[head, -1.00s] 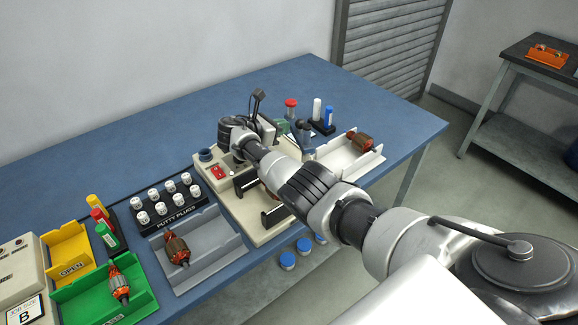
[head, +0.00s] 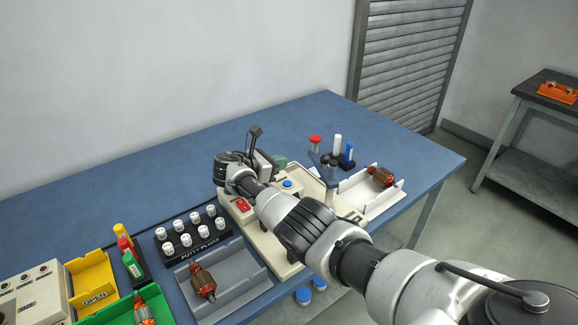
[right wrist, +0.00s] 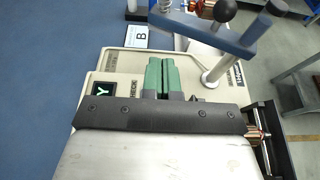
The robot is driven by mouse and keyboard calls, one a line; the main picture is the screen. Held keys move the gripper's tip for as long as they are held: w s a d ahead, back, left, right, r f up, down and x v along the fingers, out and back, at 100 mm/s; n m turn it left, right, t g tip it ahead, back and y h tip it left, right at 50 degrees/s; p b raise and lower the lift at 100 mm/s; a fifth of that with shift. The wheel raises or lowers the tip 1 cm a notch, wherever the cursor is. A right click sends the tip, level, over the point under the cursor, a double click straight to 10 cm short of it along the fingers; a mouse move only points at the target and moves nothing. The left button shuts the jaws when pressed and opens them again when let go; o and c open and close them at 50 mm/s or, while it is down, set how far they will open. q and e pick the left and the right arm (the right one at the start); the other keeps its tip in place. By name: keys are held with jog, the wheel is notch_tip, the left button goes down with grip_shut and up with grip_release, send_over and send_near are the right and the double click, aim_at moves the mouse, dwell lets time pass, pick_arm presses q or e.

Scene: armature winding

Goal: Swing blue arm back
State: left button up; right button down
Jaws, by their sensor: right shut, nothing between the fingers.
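The blue arm (right wrist: 190,25) crosses the top of the right wrist view, above the cream winding machine (right wrist: 122,62). It has a black ball knob (right wrist: 225,9) and a silver post (right wrist: 216,68) below it. In the head view the blue arm is small and lies among other parts behind my right arm. My right gripper (head: 280,161) is over the machine, left of the blue arm. In the right wrist view its green fingers (right wrist: 163,76) are together and empty, apart from the blue arm. My left gripper is not in view.
A cream tray (head: 352,207) with an armature (head: 380,176) is right of the machine. A putty plug rack (head: 168,256) and a grey tray (head: 262,282) are left of it. A red-topped part (head: 315,140) stands behind. The blue table (head: 120,212) is clear at the back left.

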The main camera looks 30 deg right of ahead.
jog(key=a, duration=0.1)
jog(key=w+a+r+b, duration=0.1)
jog(key=a, duration=0.1)
jog(key=a+b, duration=0.1)
jog(key=a, duration=0.1)
jog(key=shift+w+r, duration=0.15)
jog(key=shift+w, duration=0.15)
jog(key=shift+a+r, duration=0.1)
jog(key=shift+a, duration=0.05)
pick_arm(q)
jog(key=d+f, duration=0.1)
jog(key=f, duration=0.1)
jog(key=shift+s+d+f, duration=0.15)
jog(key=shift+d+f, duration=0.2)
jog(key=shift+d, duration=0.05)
pick_arm(e)
jog(key=shift+r, duration=0.1)
